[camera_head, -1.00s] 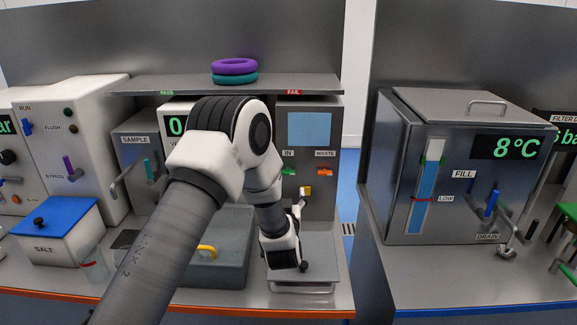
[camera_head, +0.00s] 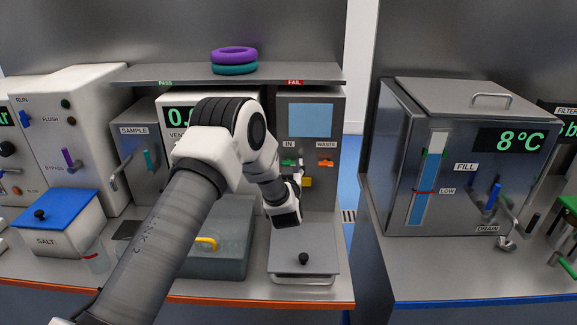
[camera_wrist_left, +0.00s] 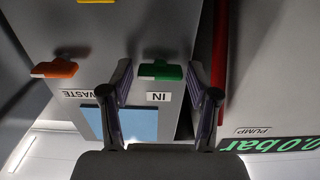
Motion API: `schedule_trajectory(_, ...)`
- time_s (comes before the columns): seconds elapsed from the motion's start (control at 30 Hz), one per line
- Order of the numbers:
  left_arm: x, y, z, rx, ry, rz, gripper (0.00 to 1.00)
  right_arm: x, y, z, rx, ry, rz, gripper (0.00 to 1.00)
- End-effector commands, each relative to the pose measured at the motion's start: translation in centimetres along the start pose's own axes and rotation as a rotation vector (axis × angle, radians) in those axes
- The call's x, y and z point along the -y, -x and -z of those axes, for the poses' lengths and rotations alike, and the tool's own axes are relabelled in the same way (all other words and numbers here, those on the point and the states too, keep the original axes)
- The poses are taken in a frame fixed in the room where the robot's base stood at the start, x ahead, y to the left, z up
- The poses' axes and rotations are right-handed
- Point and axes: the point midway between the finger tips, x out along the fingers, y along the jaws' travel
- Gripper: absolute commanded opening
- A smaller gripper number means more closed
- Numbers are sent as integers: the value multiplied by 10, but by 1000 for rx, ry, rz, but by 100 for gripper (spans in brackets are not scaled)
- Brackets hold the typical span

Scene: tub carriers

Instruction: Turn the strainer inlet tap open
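The inlet tap has a green handle (camera_head: 289,162) beside the IN label on the front of the grey strainer unit (camera_head: 319,195). In the left wrist view the green handle (camera_wrist_left: 161,71) lies between the two fingertips, with a small gap on each side. My left gripper (camera_head: 296,180) is open and empty, just below the tap in the head view; the wrist view (camera_wrist_left: 160,76) shows its fingers spread. Whether the handle is at finger depth I cannot tell. My right gripper is not in view.
An orange WASTE tap (camera_head: 325,162) is to the right of the inlet tap, and a yellow part (camera_head: 307,182) sits below. A shelf (camera_head: 180,75) with two rings (camera_head: 234,54) is above. A lidded tray (camera_head: 322,262) is on the counter below.

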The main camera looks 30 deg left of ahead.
Motion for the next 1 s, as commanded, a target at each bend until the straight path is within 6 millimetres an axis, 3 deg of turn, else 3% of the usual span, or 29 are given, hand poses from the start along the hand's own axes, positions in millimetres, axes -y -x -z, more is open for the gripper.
schedule_trajectory(0.03, 0, 0, 0, 0, 0, 0, 33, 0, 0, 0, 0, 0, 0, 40)
schedule_trajectory(0.1, 0, 0, 0, 0, 0, 0, 11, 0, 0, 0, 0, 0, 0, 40)
schedule_trajectory(0.57, 0, 0, -2, 0, 53, 0, 12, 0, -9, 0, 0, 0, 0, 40)
schedule_trajectory(1.0, 0, 0, -6, -2, 368, 1, 12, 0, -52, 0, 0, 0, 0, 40)
